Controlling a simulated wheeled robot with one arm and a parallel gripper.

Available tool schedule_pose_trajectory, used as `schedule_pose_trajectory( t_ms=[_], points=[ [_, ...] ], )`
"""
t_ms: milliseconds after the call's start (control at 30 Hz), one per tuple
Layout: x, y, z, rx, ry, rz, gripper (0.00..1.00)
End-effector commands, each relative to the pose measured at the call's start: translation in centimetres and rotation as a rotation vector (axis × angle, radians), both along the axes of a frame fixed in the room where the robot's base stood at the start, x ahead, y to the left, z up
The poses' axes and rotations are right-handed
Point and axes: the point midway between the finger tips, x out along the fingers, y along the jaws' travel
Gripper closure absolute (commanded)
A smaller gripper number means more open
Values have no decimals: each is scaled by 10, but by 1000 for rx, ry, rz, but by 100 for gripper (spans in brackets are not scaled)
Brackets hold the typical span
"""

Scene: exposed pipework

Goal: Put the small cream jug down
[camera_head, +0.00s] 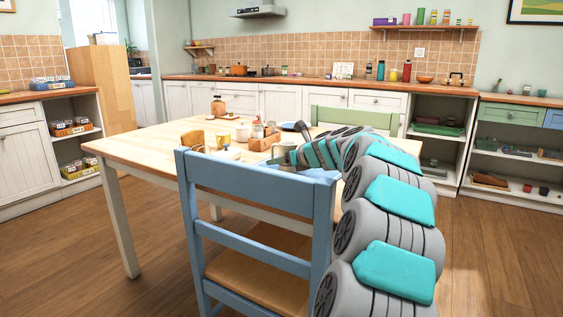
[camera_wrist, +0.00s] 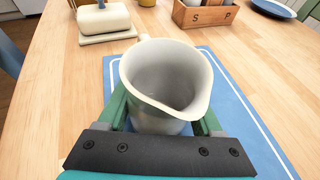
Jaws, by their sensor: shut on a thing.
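The small cream jug (camera_wrist: 165,85) is upright between the green fingers of my gripper (camera_wrist: 164,115), which is shut on it. Its open mouth and pouring lip face my wrist camera, and it looks empty. It is over the blue placemat (camera_wrist: 240,110) with a white border line; I cannot tell whether its base touches the mat. In the head view the jug (camera_head: 283,152) shows only partly behind the blue chair and my arm.
A butter dish (camera_wrist: 104,19) and a wooden caddy marked S and P (camera_wrist: 206,14) stand beyond the mat. A dark blue plate (camera_wrist: 272,8) lies at the back right. The blue chair (camera_head: 255,182) stands at the table's near edge. Bare wood (camera_wrist: 60,90) lies left of the mat.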

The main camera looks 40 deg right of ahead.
Motion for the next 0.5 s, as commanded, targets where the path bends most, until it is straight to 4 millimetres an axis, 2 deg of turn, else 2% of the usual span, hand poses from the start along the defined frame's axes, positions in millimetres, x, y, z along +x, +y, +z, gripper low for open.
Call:
schedule_pose_trajectory(
  t_ms=[167,200,433,500],
  points=[
    [0,0,0,1,-1,0,99],
    [0,0,-1,1,-1,0,32],
    [0,0,-1,1,-1,0,6],
    [0,0,-2,1,0,0,3]
  ],
)
